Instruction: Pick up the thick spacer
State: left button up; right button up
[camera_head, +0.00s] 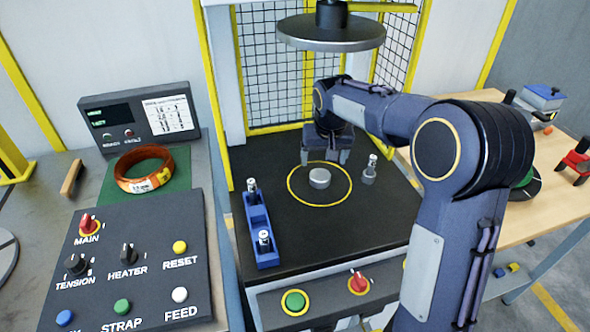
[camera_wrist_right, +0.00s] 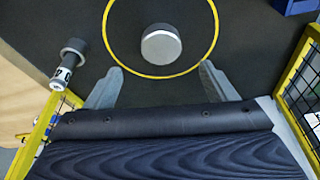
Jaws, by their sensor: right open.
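My right gripper (camera_head: 326,158) is open and empty above the black press bed, just behind the yellow ring. In the right wrist view its two fingers (camera_wrist_right: 161,68) are spread apart. A short grey round block (camera_head: 319,178) sits inside the yellow ring; in the wrist view it (camera_wrist_right: 161,45) lies beyond the fingertips, roughly centred between them, untouched. A grey cylinder with a labelled, narrower upper part (camera_head: 370,168) stands right of the ring; it also shows in the wrist view (camera_wrist_right: 68,60). I cannot tell which piece is the thick spacer. My left gripper is out of view.
A blue holder (camera_head: 260,228) with two small labelled cylinders stands at the bed's left. A round press plate (camera_head: 331,32) hangs above. A control panel (camera_head: 130,262) and an orange coil (camera_head: 145,168) lie left. A wooden table (camera_head: 535,205) is at right.

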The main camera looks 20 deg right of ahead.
aim_at(320, 174)
jog(key=x, duration=0.7)
jog(key=shift+w+a+f, duration=0.1)
jog(key=shift+f, duration=0.2)
jog(key=c, duration=1.1)
jog(key=shift+c, duration=0.5)
jog(key=shift+r, duration=0.2)
